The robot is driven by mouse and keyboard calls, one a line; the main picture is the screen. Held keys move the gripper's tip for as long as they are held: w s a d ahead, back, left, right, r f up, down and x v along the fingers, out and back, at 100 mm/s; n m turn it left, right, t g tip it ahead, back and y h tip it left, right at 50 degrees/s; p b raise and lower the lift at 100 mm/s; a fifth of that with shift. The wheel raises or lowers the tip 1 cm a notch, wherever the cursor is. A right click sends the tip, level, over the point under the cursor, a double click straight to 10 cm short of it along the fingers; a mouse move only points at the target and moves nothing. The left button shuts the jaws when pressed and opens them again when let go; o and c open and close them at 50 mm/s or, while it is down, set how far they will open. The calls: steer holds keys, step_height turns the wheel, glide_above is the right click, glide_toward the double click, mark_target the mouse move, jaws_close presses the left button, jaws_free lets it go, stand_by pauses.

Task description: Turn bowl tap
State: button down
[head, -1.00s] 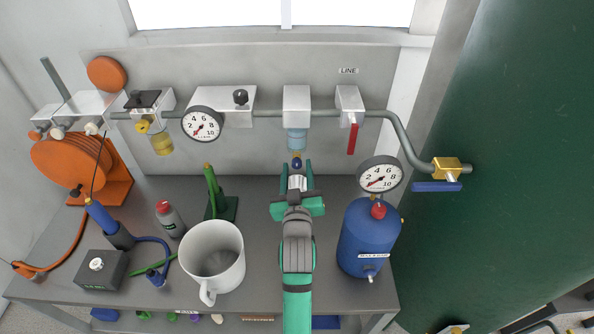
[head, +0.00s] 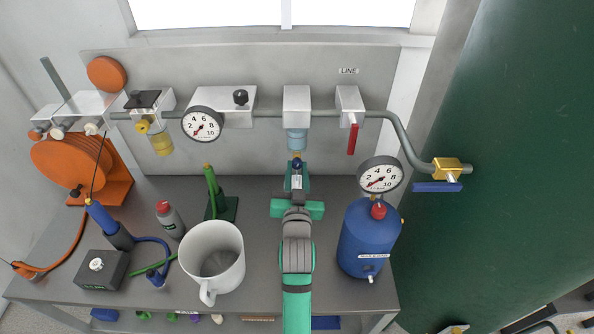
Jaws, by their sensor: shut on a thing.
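The bowl (head: 297,139) is blue and translucent and hangs under a white block (head: 297,103) on the pipe, near the middle of the head view. Below it is a brass-coloured piece, with a small dark blue tap (head: 297,163) under that. My gripper (head: 297,168) reaches up from below, green and grey, its fingers close together on either side of the tap. It is shut on the tap; the fingers partly hide it.
A blue tank (head: 367,240) with a gauge (head: 380,175) stands to the right of my arm. A white mug (head: 213,285) and a green stand (head: 225,208) are on the bench to the left. A red lever (head: 352,139) hangs right of the bowl.

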steer(key=shift+m, duration=1.1)
steer(key=c, duration=1.5)
jaws_free()
steer(key=shift+s, duration=0.1)
steer(key=s, duration=1)
steer(key=shift+s, duration=0.35)
